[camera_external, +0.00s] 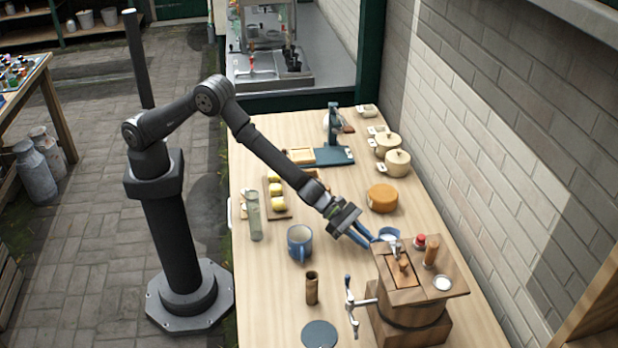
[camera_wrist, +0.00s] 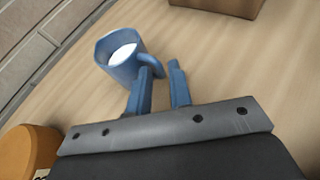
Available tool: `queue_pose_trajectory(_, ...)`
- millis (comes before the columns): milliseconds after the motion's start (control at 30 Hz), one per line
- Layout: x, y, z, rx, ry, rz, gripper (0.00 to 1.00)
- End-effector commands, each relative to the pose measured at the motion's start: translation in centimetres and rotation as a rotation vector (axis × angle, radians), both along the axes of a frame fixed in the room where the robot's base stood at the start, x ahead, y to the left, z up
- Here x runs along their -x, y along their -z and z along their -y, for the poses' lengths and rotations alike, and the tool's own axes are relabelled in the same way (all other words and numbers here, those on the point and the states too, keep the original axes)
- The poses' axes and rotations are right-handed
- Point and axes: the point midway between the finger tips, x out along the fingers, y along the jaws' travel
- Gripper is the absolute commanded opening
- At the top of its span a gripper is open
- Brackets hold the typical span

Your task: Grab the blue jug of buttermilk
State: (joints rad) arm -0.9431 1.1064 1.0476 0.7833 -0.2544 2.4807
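The blue jug (camera_wrist: 121,55) with white liquid inside stands upright on the wooden table, ahead of my gripper in the wrist view. Its handle (camera_wrist: 154,62) points toward my fingers. In the external view the jug (camera_external: 388,236) is partly hidden behind the wooden churn. My gripper (camera_wrist: 161,72) is open, with a gap between its two blue fingers. The fingertips are at the handle, with the left one overlapping it in the picture. I cannot tell whether they touch it. My gripper (camera_external: 366,238) is low over the table in the external view.
The wooden churn (camera_external: 408,283) with a crank stands close in front of the jug. An orange cheese wheel (camera_external: 382,198) is behind my gripper. Another blue mug (camera_external: 300,243), a glass (camera_external: 254,215) and a wooden cup (camera_external: 312,288) stand to the left. A brick wall borders the right.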

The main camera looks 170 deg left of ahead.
Motion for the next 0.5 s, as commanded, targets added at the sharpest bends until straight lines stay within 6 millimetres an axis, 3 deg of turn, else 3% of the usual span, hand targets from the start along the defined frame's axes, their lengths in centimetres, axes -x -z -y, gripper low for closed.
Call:
queue_pose_trajectory(267,-0.20,0.06,-0.21,0.000,-0.001,0.000,0.19)
queue_pose_trajectory(400,-0.19,0.05,-0.21,0.000,-0.001,0.000,0.00)
queue_pose_trajectory(500,-0.18,0.05,-0.22,0.000,-0.001,0.000,0.00)
